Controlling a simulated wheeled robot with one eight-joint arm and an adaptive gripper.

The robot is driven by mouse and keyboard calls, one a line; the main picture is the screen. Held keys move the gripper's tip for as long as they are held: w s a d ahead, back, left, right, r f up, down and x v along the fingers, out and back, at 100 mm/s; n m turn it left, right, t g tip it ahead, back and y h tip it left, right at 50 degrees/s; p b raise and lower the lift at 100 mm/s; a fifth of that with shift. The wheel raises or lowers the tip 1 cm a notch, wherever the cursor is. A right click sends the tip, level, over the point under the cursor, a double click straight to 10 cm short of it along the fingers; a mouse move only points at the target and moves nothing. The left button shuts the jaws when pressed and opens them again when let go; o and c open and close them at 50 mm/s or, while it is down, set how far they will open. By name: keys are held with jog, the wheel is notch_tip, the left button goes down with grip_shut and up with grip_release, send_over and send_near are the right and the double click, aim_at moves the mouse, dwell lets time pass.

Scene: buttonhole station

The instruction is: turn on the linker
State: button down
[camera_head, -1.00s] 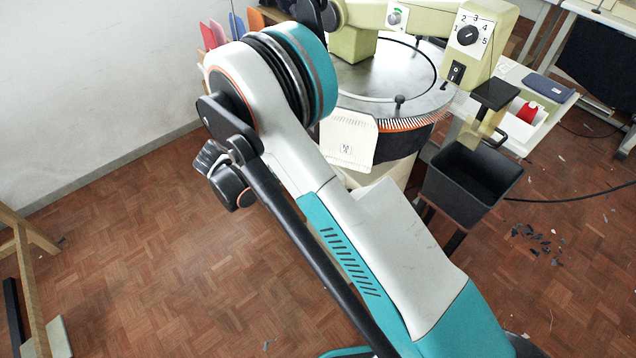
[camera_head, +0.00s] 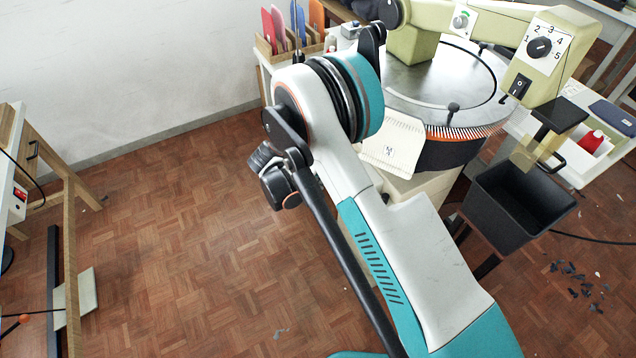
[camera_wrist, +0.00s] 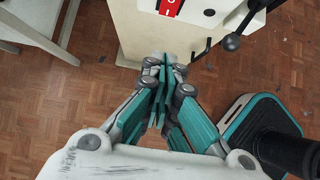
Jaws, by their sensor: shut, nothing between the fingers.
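The linker (camera_head: 455,72) is a cream machine with a round metal plate edged with needles, at the upper right of the head view. Its head carries a numbered dial (camera_head: 540,48) and a black rocker switch (camera_head: 519,88) marked O and I. My gripper (camera_wrist: 164,62) is shut and empty in the wrist view, pointing at a cream housing (camera_wrist: 150,35). A red switch (camera_wrist: 171,6) marked O and I sits on that housing, beyond my fingertips and cut by the top edge. I cannot tell which machine this housing belongs to. My gripper is not visible in the head view.
A cream knitted piece (camera_head: 392,145) hangs from the needle ring. A black bin (camera_head: 518,200) stands at the right.

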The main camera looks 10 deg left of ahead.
jog(key=w+d+f+b, duration=0.3)
jog(key=w+d+f, duration=0.1)
jog(key=d+f, duration=0.1)
jog(key=shift+w+d+f, duration=0.15)
jog(key=shift+d, duration=0.55)
jog(key=shift+w+d+f, duration=0.2)
jog(key=shift+d, duration=0.1)
jog(key=shift+r, duration=0.15)
